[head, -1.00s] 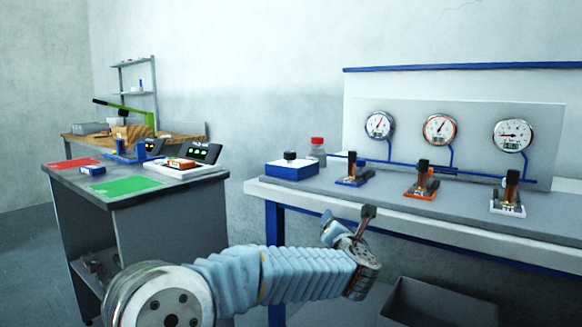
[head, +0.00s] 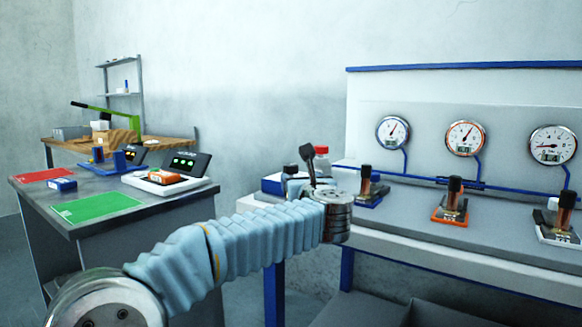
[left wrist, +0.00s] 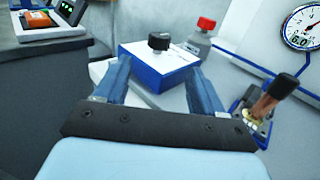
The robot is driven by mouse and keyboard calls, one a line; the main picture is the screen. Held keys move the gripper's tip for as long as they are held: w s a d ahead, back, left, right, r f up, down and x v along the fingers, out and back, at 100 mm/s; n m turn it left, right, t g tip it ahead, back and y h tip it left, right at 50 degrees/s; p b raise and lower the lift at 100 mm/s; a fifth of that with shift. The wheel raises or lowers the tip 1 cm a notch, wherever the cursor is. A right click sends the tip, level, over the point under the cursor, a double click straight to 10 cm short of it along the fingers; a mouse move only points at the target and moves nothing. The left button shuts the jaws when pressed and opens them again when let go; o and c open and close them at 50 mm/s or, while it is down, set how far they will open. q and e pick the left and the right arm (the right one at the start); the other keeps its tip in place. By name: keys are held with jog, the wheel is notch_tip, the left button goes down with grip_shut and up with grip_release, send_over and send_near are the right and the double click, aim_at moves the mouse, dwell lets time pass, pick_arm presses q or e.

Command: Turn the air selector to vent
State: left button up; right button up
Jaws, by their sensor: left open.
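The air selector appears to be the blue box with a white top (left wrist: 152,70) and a black knob (left wrist: 160,41), near the left end of the bench. In the head view the box (head: 270,187) is partly hidden behind my left gripper (head: 292,184). In the left wrist view my left gripper (left wrist: 160,66) is open, its blue fingers apart, with the box seen between and beyond them. The knob stands beyond the fingertips, and nothing is held. Markings on the box top are too small to read. My right gripper is out of view.
A lever valve (left wrist: 262,105) is close on the right. Gauges (head: 466,138) and more valves (head: 452,204) line the bench (head: 410,240). A separate table (head: 150,205) stands left.

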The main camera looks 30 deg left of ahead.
aim_at(292, 169)
pick_arm(q)
jog(key=p+x, duration=0.3)
jog(key=x, duration=0.7)
jog(key=shift+w+a, duration=0.15)
jog(key=shift+a, duration=0.15)
jog(key=shift+w+a, duration=0.35)
jog(key=shift+w, duration=0.1)
